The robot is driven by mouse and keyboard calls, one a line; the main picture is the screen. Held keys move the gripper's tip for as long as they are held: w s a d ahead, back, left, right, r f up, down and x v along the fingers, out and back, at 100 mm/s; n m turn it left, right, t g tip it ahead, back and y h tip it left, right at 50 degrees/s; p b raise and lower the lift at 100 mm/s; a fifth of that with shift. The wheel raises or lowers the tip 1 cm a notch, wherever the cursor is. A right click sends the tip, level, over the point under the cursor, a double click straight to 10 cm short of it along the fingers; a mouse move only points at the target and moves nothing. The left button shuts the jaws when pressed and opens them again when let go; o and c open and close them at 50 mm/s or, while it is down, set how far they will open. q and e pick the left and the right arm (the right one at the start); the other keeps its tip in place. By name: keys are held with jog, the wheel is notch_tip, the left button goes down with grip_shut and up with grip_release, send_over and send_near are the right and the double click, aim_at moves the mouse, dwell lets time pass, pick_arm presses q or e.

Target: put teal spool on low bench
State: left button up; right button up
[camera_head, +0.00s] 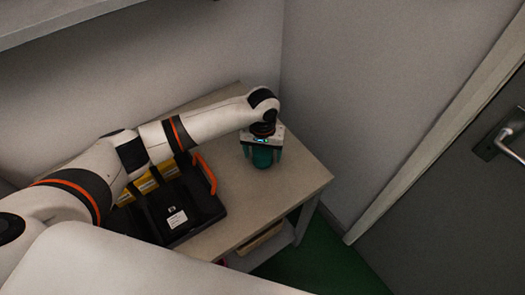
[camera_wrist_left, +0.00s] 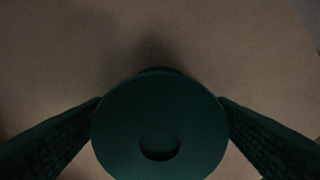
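The teal spool (camera_head: 263,158) is at the right part of the low bench (camera_head: 300,180), under my left gripper (camera_head: 262,150). In the left wrist view the spool (camera_wrist_left: 115,135) shows end-on as a dark green disc with a round hole. The fingers of my left gripper (camera_wrist_left: 160,108) press on it from both sides. The bench top (camera_wrist_left: 60,50) fills the background there, with a shadow close to the spool. I cannot tell whether the spool touches the bench top. My right gripper is not in view.
A black case (camera_head: 190,212) with an orange handle (camera_head: 206,173) and yellow parts sits on the bench, left of the spool. A lower shelf (camera_head: 262,245) holds something. Walls stand behind and to the right. A grey door (camera_head: 460,190) is at the far right.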

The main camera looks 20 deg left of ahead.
aim_at(263, 150)
pick_arm(q)
notch_tip(263, 150, up, 12)
dwell(0.7)
jog(key=shift+r, duration=0.1)
dwell(0.3)
